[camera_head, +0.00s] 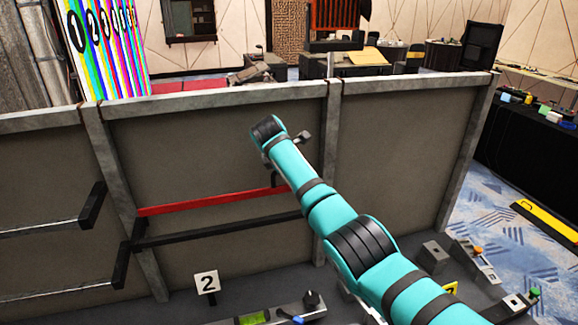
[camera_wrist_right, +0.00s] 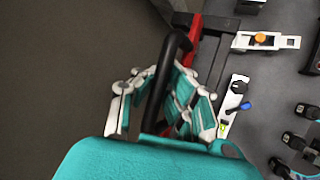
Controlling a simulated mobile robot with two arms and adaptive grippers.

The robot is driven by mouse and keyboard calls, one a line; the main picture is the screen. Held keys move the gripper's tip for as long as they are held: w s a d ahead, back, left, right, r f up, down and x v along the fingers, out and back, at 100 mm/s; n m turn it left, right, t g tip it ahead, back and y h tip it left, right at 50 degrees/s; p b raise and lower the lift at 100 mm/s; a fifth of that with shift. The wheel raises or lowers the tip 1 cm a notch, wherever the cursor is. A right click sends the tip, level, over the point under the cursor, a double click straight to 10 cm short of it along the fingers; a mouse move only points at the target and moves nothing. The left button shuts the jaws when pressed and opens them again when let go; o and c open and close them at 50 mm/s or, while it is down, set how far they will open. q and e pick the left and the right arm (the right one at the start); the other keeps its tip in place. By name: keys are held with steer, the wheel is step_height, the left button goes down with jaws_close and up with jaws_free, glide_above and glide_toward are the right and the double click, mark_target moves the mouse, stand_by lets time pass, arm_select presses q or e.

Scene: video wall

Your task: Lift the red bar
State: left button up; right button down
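The red bar (camera_head: 212,202) runs level along the front of a grey-brown panel, just above a dark rail, in the head view. My teal right arm hides its right end. In the right wrist view a red strip of it (camera_wrist_right: 190,33) shows at top, and more red shows behind the right finger. My right gripper (camera_wrist_right: 163,80) has its teal and white fingers beside the bar; a black curved tube crosses in front of the fingertips. I cannot tell whether they are open or touch the bar. My left gripper is not in view.
A grey-framed panel wall (camera_head: 218,95) stands behind the bar. Black brackets (camera_head: 93,205) hold metal rails at left. A switch box (camera_head: 476,258) stands at right.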

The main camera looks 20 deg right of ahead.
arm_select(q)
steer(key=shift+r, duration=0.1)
arm_select(e)
steer(key=shift+w+r, duration=0.2)
steer(key=shift+r, duration=0.45)
steer(key=c, duration=1.6)
jaws_free()
steer(key=shift+s, duration=0.1)
steer(key=shift+o, duration=1)
steer(key=shift+s, duration=0.1)
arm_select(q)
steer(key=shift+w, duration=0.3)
arm_select(e)
steer(key=shift+o, duration=0.3)
steer(key=shift+s, duration=0.1)
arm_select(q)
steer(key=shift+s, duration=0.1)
arm_select(e)
steer(key=shift+f, duration=0.15)
steer(key=v, duration=1.2)
